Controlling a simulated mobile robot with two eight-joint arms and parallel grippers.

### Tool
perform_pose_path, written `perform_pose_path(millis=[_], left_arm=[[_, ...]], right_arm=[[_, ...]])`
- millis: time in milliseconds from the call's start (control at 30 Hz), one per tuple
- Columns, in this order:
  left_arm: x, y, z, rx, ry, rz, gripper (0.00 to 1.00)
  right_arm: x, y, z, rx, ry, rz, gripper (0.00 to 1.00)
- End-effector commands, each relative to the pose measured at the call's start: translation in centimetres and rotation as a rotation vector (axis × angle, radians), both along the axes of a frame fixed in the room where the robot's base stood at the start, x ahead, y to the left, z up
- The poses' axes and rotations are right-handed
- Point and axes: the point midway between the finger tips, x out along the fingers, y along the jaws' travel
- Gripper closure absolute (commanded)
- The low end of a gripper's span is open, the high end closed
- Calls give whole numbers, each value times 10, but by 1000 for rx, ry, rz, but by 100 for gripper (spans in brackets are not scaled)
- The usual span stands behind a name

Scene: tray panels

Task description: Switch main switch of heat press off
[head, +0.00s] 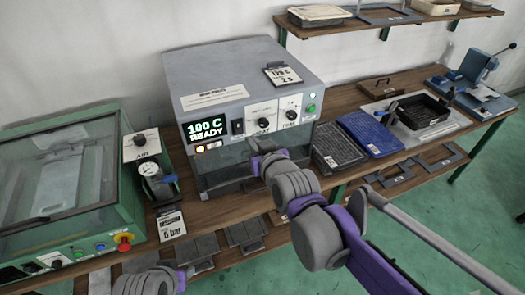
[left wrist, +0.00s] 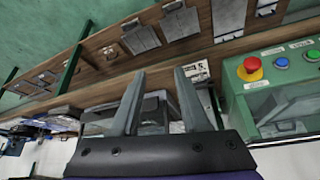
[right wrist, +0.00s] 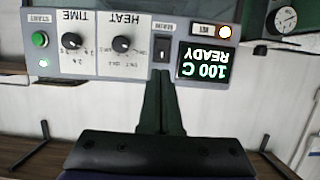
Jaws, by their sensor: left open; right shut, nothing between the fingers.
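The heat press (head: 245,75) is a grey box on the bench, in the middle of the head view. Its display (head: 205,129) reads 100 C READY. The main switch (head: 238,126) is a dark rocker beside the display; in the right wrist view the switch (right wrist: 161,50) appears upside down under its MAIN label. I cannot tell its position for sure. My right gripper (right wrist: 162,75) is shut and empty, its fingertips just below the switch in that picture; contact cannot be told. My left gripper (left wrist: 159,72) is open and empty, low over the bench front.
Heat and time knobs (right wrist: 121,44) and a green start button (right wrist: 40,39) sit on the same panel. An orange lamp (right wrist: 224,32) is lit. A green machine (head: 60,180) with a red button (left wrist: 250,69) stands left. Black and blue trays (head: 370,135) lie right.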

Motion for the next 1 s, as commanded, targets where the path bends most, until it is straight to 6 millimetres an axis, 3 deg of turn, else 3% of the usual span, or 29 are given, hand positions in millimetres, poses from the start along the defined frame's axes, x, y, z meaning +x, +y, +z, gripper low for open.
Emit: perform_pose_path(millis=[100, 300, 767, 1000], left_arm=[[1, 0, 2, 0, -1, 0, 55], [1, 0, 3, 0, -2, 0, 55], [1, 0, 3, 0, -2, 0, 55], [12, -5, 10, 35, 9, 11, 98]], right_arm=[[-20, -7, 8, 0, 0, 0, 100], [-41, -14, 15, 1, 1, 0, 100], [-49, -16, 17, 0, 1, 0, 100], [-57, -28, 4, -14, 49, -18, 100]])
